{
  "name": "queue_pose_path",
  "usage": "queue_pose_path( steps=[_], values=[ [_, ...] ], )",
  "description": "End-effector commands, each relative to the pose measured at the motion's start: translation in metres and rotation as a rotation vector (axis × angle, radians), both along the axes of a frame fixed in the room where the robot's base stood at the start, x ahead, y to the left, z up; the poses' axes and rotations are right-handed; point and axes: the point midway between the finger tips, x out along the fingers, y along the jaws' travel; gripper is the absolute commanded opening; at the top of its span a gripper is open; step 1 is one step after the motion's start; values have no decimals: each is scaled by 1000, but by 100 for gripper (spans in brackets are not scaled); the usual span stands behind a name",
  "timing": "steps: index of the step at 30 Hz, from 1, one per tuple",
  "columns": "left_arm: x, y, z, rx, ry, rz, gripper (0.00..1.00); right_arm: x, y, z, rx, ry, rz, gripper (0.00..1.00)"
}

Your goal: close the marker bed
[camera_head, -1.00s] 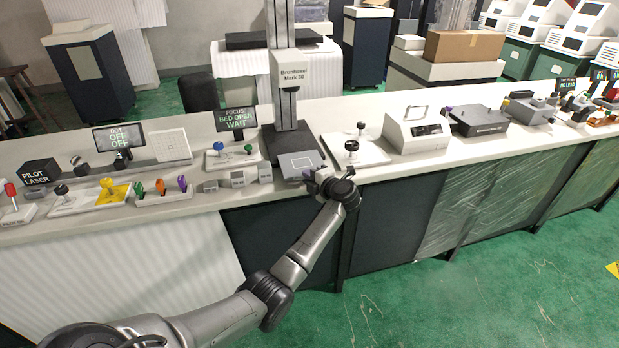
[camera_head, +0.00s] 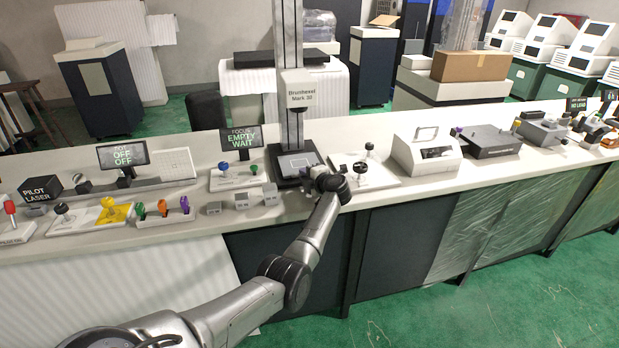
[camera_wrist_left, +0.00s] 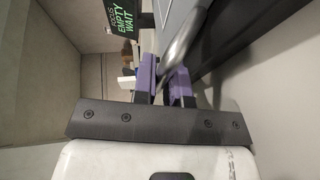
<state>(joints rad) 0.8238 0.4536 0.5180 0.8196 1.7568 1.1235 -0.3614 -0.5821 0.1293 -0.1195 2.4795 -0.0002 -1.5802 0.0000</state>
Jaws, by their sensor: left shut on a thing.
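The marker (camera_head: 296,90), labelled "Mark 30", stands on the counter with a tall column. Its dark bed (camera_head: 298,163), with a pale outlined rectangle on top, lies close in under the head and against the column's foot. My left gripper (camera_head: 316,174) is at the bed's front right corner. In the left wrist view its purple-padded fingers (camera_wrist_left: 164,78) are shut on the bed's silver bar handle (camera_wrist_left: 184,38). The focus display (camera_head: 241,139) reads "EMPTY WAIT". My right gripper is not in view.
Left of the bed stand a panel with blue and green knobs (camera_head: 236,177) and small grey blocks (camera_head: 241,201). To the right are a white plate with black knobs (camera_head: 378,171) and a white box with a handle (camera_head: 427,152). The counter's front strip is mostly clear.

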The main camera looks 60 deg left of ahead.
Motion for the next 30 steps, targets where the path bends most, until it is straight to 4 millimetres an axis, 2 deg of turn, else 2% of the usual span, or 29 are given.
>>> queue_pose_path(
  steps=[1,8,17,22,30],
  values=[
    [0,0,-3,-3,1,-3,15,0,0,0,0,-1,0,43],
    [0,0,-2,-3,0,-2,37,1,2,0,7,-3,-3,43],
    [1,-4,-1,-2,0,-3,37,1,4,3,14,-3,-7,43],
    [5,-25,6,-4,-1,-4,37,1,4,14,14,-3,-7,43],
    [15,-77,16,-5,-1,-4,37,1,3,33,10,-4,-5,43]
  ],
)
